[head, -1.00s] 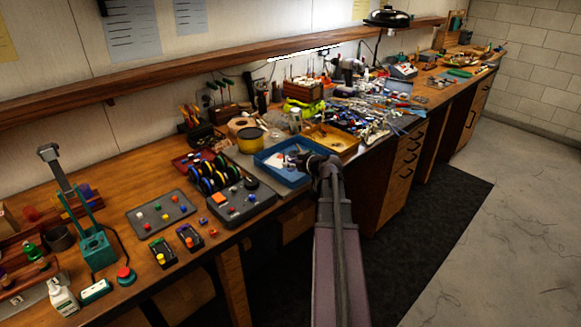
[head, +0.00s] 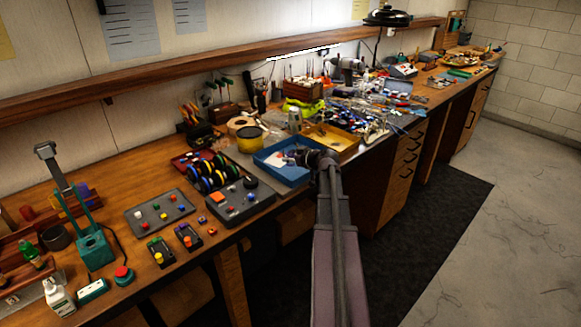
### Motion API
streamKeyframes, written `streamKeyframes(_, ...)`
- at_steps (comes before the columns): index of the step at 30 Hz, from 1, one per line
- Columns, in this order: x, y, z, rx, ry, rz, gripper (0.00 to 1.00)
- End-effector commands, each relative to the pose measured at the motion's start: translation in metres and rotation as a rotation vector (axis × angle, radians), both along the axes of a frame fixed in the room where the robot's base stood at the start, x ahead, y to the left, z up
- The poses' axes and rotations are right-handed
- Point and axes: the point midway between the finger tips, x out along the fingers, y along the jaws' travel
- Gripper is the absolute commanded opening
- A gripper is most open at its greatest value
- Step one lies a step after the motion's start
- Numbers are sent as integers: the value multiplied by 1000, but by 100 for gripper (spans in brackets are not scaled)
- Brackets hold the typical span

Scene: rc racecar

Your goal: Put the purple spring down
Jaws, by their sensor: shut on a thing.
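My gripper (head: 294,157) is at the end of my arm, over the blue tray (head: 287,180) near the bench's front edge. It points to the left and is small and dark in this view. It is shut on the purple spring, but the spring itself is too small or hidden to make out. Whether the spring touches the tray floor cannot be told. Pale and small red items show inside the tray beside the gripper.
A yellow round tin (head: 249,139) stands left of the tray. A yellow-brown tray (head: 330,138) with small parts lies behind it. A dark rack of colored wheels (head: 213,171) and a grey parts board (head: 241,200) are to the left. Cluttered tools (head: 375,112) fill the bench beyond.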

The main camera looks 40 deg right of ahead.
Motion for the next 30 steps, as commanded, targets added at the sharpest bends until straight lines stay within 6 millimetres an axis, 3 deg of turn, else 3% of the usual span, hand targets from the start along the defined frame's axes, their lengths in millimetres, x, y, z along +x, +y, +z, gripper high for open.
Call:
streamKeyframes(1, 0, 0, -10, 0, 0, 0, 24)
streamKeyframes(7, 0, 1, -24, 0, 0, 0, 24)
streamKeyframes(26, 0, 1, -30, -1, 0, 1, 24)
streamKeyframes(27, 0, 1, -29, -1, 0, 1, 51)
streamKeyframes(30, 0, 1, -29, -1, 0, 1, 77)
